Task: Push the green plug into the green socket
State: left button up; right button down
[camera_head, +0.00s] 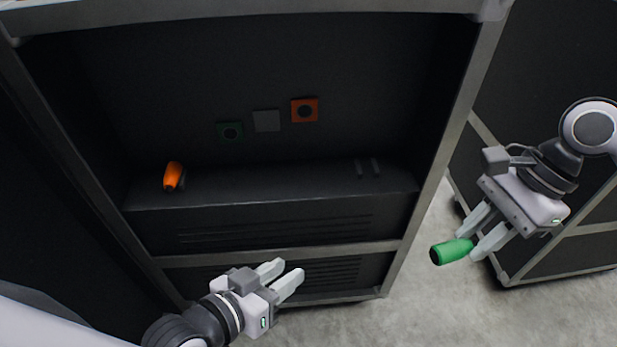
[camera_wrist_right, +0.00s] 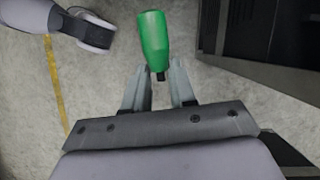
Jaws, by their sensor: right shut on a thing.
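The green plug (camera_head: 452,251) is held in my right gripper (camera_head: 474,241), to the right of the cabinet and outside it. In the right wrist view the green plug (camera_wrist_right: 154,38) sticks out ahead of the fingertips of my right gripper (camera_wrist_right: 157,80), with a dark end toward the palm. The green socket (camera_head: 230,132) is a green square with a dark round hole on the cabinet's back wall, left of a grey plate. My left gripper (camera_head: 283,273) is open and empty in front of the cabinet's lower part, below the shelf.
An orange plug (camera_head: 174,176) rests on the shelf (camera_head: 270,188) at the left. An orange socket (camera_head: 304,110) and a blank grey plate (camera_head: 266,121) are on the back wall. Two small dark pegs (camera_head: 367,167) stand on the shelf's right. The cabinet's right post (camera_head: 440,150) stands between plug and socket.

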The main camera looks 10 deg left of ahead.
jog(key=d+n+h, duration=0.1)
jog(key=n, duration=0.3)
jog(key=w+d+n+g+h, duration=0.1)
jog(key=d+n, duration=0.1)
jog(key=n, duration=0.2)
jog(key=d+n+g+h, duration=0.1)
jog(key=n+h, duration=0.1)
jog(key=n, duration=0.2)
jog(key=shift+w+d+r, duration=0.1)
jog(key=shift+w+d, duration=0.1)
jog(key=shift+d, duration=0.2)
jog(key=shift+w, duration=0.15)
